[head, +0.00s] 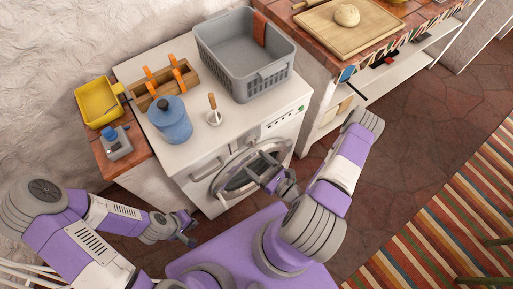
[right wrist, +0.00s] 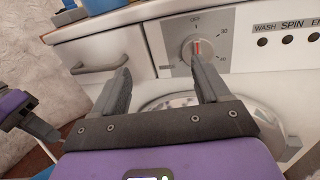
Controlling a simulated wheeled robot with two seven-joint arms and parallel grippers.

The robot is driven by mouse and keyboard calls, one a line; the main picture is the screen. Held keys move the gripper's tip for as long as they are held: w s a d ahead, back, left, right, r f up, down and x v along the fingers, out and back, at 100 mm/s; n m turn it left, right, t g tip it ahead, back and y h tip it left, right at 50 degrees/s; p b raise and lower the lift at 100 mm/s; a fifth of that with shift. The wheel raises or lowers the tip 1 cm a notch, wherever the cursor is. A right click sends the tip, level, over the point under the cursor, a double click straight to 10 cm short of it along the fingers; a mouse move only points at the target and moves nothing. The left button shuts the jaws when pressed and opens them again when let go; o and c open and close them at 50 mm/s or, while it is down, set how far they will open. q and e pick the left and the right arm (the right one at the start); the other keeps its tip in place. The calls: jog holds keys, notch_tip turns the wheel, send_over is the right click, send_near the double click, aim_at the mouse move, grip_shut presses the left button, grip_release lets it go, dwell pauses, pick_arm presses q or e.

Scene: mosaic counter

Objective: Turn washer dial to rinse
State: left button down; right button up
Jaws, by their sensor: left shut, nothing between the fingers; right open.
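The white washer (head: 215,195) stands ahead of me, its round door (head: 225,180) facing me. In the right wrist view its round grey dial (right wrist: 190,49) sits on the front panel. The dial's red mark points roughly up, toward the top label, which seems to read OFF. A 30 is printed at its right; no rinse label is readable. My right gripper (head: 263,167) is open before the washer front. In the right wrist view (right wrist: 160,72) its right fingertip overlaps the dial's lower edge; contact is unclear. My left gripper (head: 190,229) is shut and empty, low at the left.
A handled drawer (right wrist: 100,67) is left of the dial. Buttons marked WASH and SPIN (right wrist: 286,40) are at its right.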

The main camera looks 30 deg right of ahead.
aim_at(254, 144)
jog(key=w+d+h, duration=0.1)
jog(key=w, duration=0.1)
jog(key=w+d+m+h, duration=0.1)
jog(key=w, duration=0.1)
jog(key=w+d+f+m+h+b, duration=0.1)
jog(key=w, duration=0.2)
jog(key=shift+t+h, duration=0.3)
jog(key=shift+h, duration=0.1)
jog(key=c, duration=1)
jog(key=shift+r, duration=0.1)
